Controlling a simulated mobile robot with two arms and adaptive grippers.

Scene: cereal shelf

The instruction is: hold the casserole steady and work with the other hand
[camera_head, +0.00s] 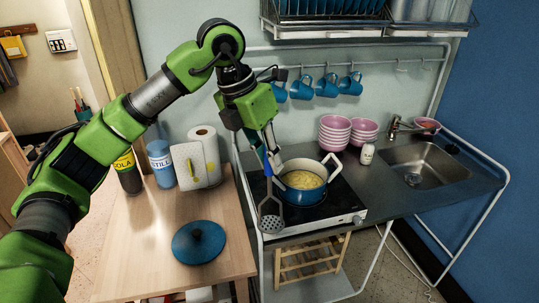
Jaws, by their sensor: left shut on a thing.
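The blue casserole (305,190) with pale handles stands on the hob, uncovered, with yellowish food inside. My left gripper (268,152) is above and beside the casserole's left handle. It is shut on a dark slotted spoon (270,215), which hangs head down in front of the hob, left of the casserole. The fingertips overlap the handle area in this view, so I cannot tell whether they touch the casserole. My right gripper is not in view. A blue lid (198,242) lies on the wooden table.
The hob (335,217) sits on the counter beside pink bowls (334,133), a white shaker (367,153) and a sink (425,165). Bottles and a paper towel roll (203,155) stand at the back of the wooden table (150,250). Blue mugs (327,86) hang from a rail above.

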